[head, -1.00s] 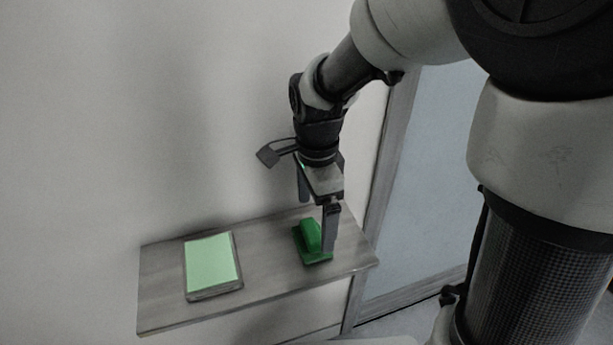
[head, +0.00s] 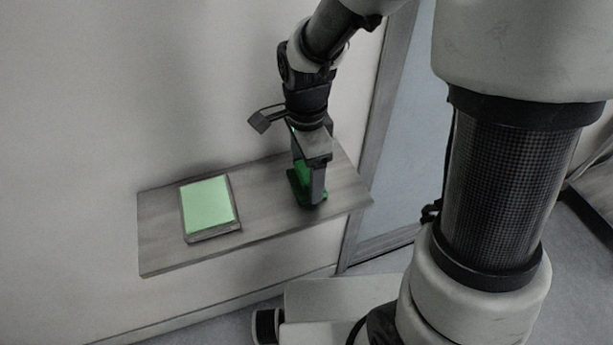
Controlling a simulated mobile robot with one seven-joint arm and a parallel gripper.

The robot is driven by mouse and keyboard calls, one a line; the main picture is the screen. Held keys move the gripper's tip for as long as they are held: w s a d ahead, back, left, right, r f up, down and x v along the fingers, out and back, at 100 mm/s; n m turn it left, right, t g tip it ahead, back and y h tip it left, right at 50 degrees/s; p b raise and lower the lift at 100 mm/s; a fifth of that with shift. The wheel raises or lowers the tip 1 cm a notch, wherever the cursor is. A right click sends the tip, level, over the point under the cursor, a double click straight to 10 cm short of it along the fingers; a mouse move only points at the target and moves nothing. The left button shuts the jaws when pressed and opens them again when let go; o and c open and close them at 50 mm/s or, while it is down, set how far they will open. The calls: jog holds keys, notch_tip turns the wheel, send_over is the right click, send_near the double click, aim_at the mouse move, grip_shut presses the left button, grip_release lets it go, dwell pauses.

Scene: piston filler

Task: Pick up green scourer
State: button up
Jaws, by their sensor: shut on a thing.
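The green scourer (head: 303,173) is at the right part of the wooden shelf (head: 262,205) in the head view. It has a flat green base and a raised green grip. My gripper (head: 307,180) points down over it and is shut on the scourer. The near finger hides much of it. I cannot tell whether its base touches the shelf or is slightly above it.
A grey-framed tray or pad with a light green top (head: 208,205) lies on the left part of the shelf. A wall (head: 90,100) stands behind the shelf. A glazed door or panel (head: 400,150) is to the right. The shelf between pad and scourer is clear.

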aim_at(306, 171)
notch_tip(306, 171, up, 10)
jog(key=shift+r, duration=0.1)
jog(key=o, duration=0.4)
jog(key=shift+c, duration=1.3)
jog(key=shift+a, duration=0.1)
